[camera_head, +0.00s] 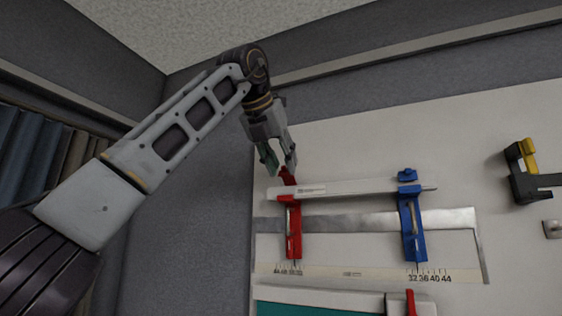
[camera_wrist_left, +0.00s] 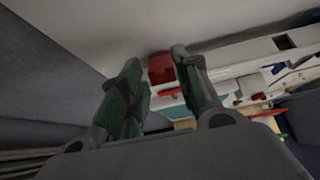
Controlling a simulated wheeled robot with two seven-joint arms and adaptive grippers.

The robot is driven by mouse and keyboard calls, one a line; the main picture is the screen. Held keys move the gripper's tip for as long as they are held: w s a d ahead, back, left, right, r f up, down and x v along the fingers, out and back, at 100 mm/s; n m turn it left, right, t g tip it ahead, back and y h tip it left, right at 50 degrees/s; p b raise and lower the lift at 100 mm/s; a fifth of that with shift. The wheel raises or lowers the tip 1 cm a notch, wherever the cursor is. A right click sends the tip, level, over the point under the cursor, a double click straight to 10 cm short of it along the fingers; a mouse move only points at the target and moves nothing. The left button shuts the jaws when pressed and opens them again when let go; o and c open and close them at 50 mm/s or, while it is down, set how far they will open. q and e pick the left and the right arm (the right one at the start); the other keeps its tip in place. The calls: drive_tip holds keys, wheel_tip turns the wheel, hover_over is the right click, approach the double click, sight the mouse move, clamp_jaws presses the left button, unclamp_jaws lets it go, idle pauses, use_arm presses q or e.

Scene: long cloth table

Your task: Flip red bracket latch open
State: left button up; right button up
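The red bracket (camera_head: 294,230) is mounted on the white panel and holds the left part of a long white bar. Its red latch (camera_head: 287,176) sticks up at the top, above the bar. My left gripper (camera_head: 280,170) comes from above with its fingers open around or just in front of the latch; I cannot tell whether they touch it. In the left wrist view a red block-like part (camera_wrist_left: 162,68) shows between the open green-padded fingers (camera_wrist_left: 160,95), a little beyond them. My right gripper is not in view.
A blue bracket (camera_head: 413,230) with a blue latch (camera_head: 407,175) holds the bar (camera_head: 340,189) further right. A black and yellow clamp (camera_head: 526,170) is at the far right. A grey wall stands left of the panel.

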use_arm(q)
drive_tip(key=v, duration=1.2)
idle(0.5)
